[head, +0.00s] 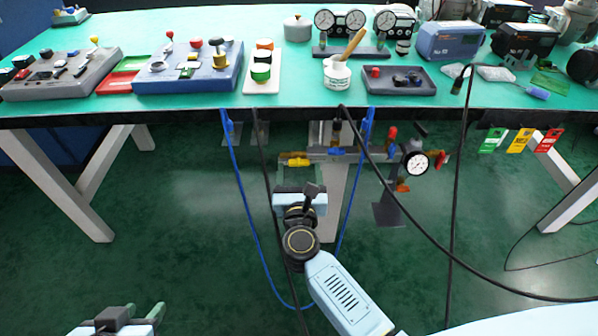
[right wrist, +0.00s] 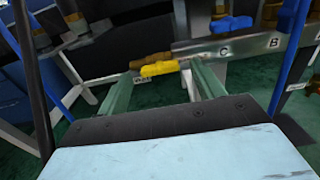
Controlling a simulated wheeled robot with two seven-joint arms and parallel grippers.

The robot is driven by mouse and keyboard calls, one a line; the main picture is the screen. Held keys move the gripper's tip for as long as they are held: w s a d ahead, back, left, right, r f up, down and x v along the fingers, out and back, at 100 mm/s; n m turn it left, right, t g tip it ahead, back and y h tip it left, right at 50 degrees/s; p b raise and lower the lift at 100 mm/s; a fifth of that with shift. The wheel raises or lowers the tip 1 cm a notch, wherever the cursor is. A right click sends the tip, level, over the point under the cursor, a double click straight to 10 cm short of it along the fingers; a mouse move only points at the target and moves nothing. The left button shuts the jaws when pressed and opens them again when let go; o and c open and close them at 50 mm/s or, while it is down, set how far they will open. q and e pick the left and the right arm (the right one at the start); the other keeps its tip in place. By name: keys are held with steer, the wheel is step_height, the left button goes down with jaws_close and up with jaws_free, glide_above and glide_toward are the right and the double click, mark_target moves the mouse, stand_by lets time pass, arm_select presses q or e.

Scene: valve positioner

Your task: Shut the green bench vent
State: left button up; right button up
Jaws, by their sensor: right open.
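A manifold (head: 335,157) hangs under the bench edge with a yellow handle (head: 298,162), which also shows in the right wrist view (right wrist: 160,68). My right gripper (right wrist: 162,71) is open below the bench, its fingers either side of the yellow handle in that view; contact cannot be told. My left gripper (head: 143,310) is low at the left, open and apart from everything.
Blue hoses (head: 235,165) and black cables (head: 400,205) hang around my right arm. A gauge (head: 416,163) and red handles stand right of the yellow handle. Green, yellow and red tags (head: 519,141) hang at the right. The bench top (head: 210,24) is crowded; the floor is open.

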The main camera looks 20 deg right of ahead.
arm_select(q)
steer(key=shift+w+d+r, duration=0.1)
steer(key=shift+w+r, duration=0.1)
steer(key=shift+w, duration=0.05)
arm_select(e)
steer(key=shift+w+d, duration=0.1)
steer(key=shift+w, duration=0.3)
steer(key=shift+c, duration=0.2)
